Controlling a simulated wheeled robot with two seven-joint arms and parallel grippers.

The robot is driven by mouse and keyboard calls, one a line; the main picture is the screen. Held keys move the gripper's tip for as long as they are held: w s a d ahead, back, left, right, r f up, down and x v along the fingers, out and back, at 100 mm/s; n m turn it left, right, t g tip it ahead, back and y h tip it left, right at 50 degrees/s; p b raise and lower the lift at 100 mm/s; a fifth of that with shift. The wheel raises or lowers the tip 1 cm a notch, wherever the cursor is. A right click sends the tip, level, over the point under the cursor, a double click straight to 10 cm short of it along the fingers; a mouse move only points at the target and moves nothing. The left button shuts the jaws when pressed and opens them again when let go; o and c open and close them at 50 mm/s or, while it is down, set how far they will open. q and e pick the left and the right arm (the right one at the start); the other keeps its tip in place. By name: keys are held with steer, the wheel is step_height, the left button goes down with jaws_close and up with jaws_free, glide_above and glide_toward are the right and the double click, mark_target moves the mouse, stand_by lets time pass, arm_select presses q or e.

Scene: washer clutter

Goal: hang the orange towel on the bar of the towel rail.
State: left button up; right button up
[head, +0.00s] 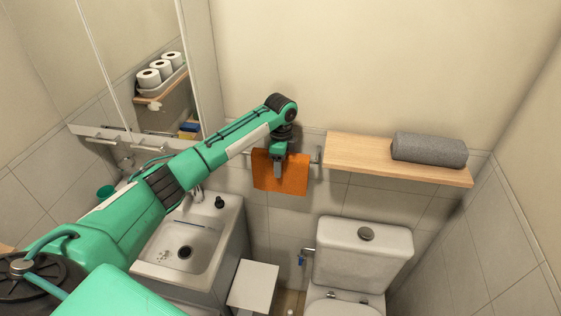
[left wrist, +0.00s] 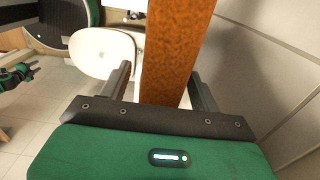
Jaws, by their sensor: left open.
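The orange towel (head: 264,172) hangs over the bar of the towel rail (head: 317,158) on the wall, left of the wooden shelf. Most of the bar is hidden by the towel and my arm. My left gripper (head: 278,170) is at the front of the towel. In the left wrist view, the open fingers of my left gripper (left wrist: 160,72) stand on either side of the towel (left wrist: 178,45), which shows as a strip between them with gaps at both sides. A small green and black part of mine, apparently my right gripper (left wrist: 20,74), shows at the left edge; its jaws are unclear.
A wooden shelf (head: 360,163) with a rolled grey towel (head: 429,149) is right of the rail. The toilet (head: 362,252) stands below it. A sink (head: 187,250) and a white box-like stand (head: 253,287) are at lower left. A mirror (head: 135,50) is above the sink.

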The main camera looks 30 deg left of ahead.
arm_select(q)
steer(key=shift+r, duration=0.1)
steer(key=shift+r+b, duration=0.35)
step_height(320, 180, up, 12)
steer(key=b, duration=0.4)
steer(key=shift+f, duration=0.15)
steer(key=shift+r, duration=0.65)
